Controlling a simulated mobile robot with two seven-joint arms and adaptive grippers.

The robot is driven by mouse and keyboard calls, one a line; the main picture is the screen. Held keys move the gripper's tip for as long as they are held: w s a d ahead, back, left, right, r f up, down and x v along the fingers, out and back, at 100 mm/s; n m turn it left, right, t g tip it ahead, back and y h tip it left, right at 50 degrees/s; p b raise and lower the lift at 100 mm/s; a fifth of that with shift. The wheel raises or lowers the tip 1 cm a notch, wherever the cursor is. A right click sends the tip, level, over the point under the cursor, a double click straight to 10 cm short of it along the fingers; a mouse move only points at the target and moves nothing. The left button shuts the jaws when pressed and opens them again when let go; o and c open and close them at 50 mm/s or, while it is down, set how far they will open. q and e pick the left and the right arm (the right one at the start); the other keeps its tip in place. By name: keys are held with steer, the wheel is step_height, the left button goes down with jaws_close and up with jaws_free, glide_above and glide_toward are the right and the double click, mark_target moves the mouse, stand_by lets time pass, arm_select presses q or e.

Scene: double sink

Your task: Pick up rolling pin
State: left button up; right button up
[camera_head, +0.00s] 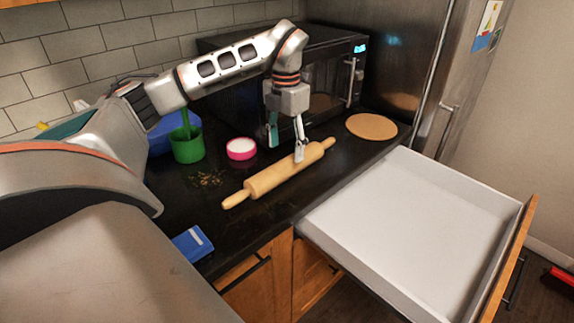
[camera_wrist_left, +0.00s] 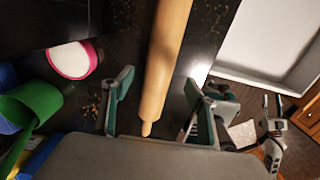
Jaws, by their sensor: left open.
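The wooden rolling pin (camera_head: 270,178) lies diagonally on the black counter near its front edge. My left gripper (camera_head: 286,143) is above the pin, fingers pointing down, open and empty. In the left wrist view the rolling pin (camera_wrist_left: 166,60) runs between the spread fingers of the left gripper (camera_wrist_left: 157,92), with its near handle toward the palm. Whether the fingers reach down beside the pin is hard to tell. What looks like my right gripper (camera_wrist_left: 272,130) shows small at the right of the left wrist view; its jaw state is unclear.
A pink-rimmed white bowl (camera_head: 241,149) and a green cup (camera_head: 187,146) stand left of the pin. A round tan board (camera_head: 371,127) lies to the right. A black microwave (camera_head: 325,75) stands behind. An open white drawer (camera_head: 420,215) juts out in front. A blue item (camera_head: 192,244) lies front left.

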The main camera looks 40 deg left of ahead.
mark_target(287, 160)
arm_select(q)
step_height(287, 160, down, 2)
steer(key=shift+s+d, duration=0.1)
steer(key=f, duration=0.3)
steer(key=f+b, duration=0.1)
steer(key=shift+w+f, duration=0.25)
steer(key=shift+f, duration=0.15)
steer(key=c, duration=0.5)
steer(key=shift+r, duration=0.1)
jaws_close()
